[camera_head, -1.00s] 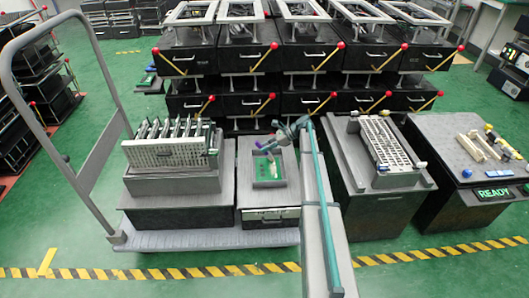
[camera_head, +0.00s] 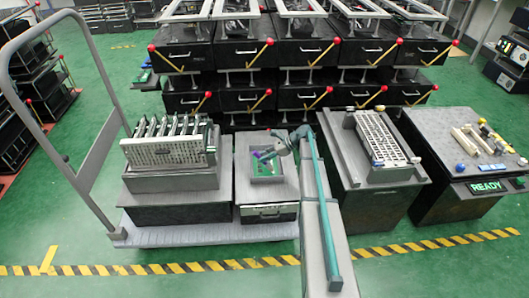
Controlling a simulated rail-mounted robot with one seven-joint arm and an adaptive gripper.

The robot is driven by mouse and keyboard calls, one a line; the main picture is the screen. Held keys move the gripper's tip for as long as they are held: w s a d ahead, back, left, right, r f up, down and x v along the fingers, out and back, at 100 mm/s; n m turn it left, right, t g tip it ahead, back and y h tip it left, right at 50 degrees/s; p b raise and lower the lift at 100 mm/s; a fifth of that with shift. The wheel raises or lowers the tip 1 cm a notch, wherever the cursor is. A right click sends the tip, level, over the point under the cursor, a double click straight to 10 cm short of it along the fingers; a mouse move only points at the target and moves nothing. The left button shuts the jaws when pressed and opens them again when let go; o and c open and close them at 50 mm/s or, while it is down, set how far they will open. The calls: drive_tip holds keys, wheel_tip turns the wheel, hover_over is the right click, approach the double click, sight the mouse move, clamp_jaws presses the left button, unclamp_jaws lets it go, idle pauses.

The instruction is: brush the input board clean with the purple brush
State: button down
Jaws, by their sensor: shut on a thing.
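The green input board (camera_head: 268,170) lies in a grey tray-like fixture (camera_head: 285,190) on top of a dark drawer box, in the middle of the view. My gripper (camera_head: 274,152) is shut on the purple brush (camera_head: 263,156). The brush is tilted and hangs over the upper part of the board. It looks low over the board, but I cannot tell whether its bristles touch it. The brush and gripper hide part of the board. Some pale specks show near the board, too small to make out.
Left of the board stands a grey rack (camera_head: 167,152) with several upright boards, on a trolley (camera_head: 150,236). Black boxes with red-knobbed levers (camera_head: 250,55) stand behind.

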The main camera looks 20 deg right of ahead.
drive_tip(key=shift+s+a, duration=0.35)
drive_tip(key=shift+s, duration=0.55)
drive_tip(key=shift+s+r+p, duration=0.2)
drive_tip(key=shift+r+p, duration=0.05)
drive_tip(key=shift+p, duration=0.15)
wheel_tip(320, 180, up, 8)
drive_tip(key=p, duration=0.5)
drive_tip(key=shift+f, duration=0.2)
drive_tip(key=shift+w, duration=0.1)
